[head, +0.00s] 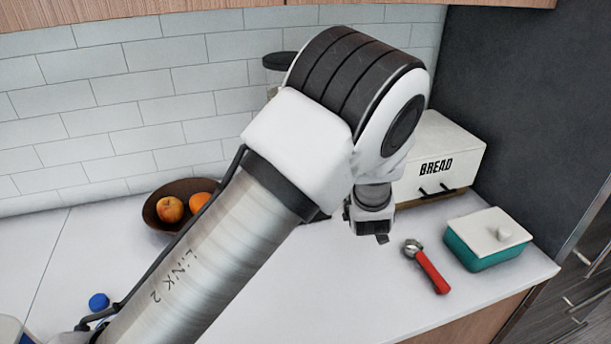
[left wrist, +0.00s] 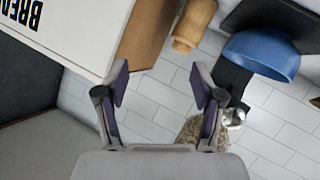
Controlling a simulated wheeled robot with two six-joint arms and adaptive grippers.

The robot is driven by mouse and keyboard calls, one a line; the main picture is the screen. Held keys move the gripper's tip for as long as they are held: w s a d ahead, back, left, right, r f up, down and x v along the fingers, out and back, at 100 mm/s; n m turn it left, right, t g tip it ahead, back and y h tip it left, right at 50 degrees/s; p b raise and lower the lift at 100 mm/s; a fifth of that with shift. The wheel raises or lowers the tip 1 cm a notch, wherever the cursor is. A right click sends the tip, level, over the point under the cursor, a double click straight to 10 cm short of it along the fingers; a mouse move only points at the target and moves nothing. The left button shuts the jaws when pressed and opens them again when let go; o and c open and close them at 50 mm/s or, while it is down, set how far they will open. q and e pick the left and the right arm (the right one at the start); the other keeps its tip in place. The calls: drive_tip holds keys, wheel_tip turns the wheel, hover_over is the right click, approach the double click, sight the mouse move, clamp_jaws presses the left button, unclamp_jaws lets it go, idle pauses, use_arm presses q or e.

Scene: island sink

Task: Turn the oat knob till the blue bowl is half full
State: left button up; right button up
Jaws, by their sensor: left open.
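My left gripper (head: 370,230) hangs fingers-down behind my large arm in the head view, in front of the bread box. In the left wrist view the gripper (left wrist: 162,90) is open, with nothing between its fingers. The oat dispenser (left wrist: 190,132), holding tan flakes, shows partly behind the right finger. Its pale metallic knob (left wrist: 235,118) is just right of that finger, apart from it. The blue bowl (left wrist: 262,57) is at upper right; its fill cannot be told. In the head view only a dark-lidded jar (head: 278,62), likely the dispenser, shows; the bowl is hidden.
The white bread box (head: 440,155) stands at the back right, and also shows in the left wrist view (left wrist: 75,30). A red-handled tool (head: 432,270) and teal butter dish (head: 487,240) lie at right. A fruit bowl (head: 155,222) is at left. A wooden object (left wrist: 192,25) stands near the dispenser.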

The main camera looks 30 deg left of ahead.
use_arm(q)
drive_tip(key=s+a+r+n+y+b, duration=0.1)
drive_tip(key=s+a+n+y+b, duration=0.15)
drive_tip(key=s+a+y, duration=0.6)
drive_tip(key=b+x, duration=0.1)
drive_tip(key=x, duration=0.7)
drive_tip(key=shift+a+r, duration=0.3)
drive_tip(key=shift+s+h, duration=0.15)
drive_tip(key=shift+h, duration=0.1)
drive_tip(key=shift+c, duration=1)
drive_tip(key=c, duration=1)
drive_tip(key=shift+o, duration=0.2)
drive_tip(key=m+p, duration=0.1)
drive_tip(key=m, duration=0.1)
drive_tip(key=shift+r+m+p, duration=0.25)
drive_tip(key=shift+m+p, duration=0.45)
drive_tip(key=shift+m, duration=0.25)
drive_tip(key=shift+f+m, duration=0.15)
drive_tip(key=shift+m, duration=0.35)
drive_tip(key=shift+f, duration=0.1)
use_arm(e)
drive_tip(key=f, duration=0.1)
drive_tip(key=w+f, duration=0.1)
drive_tip(key=shift+f, duration=0.3)
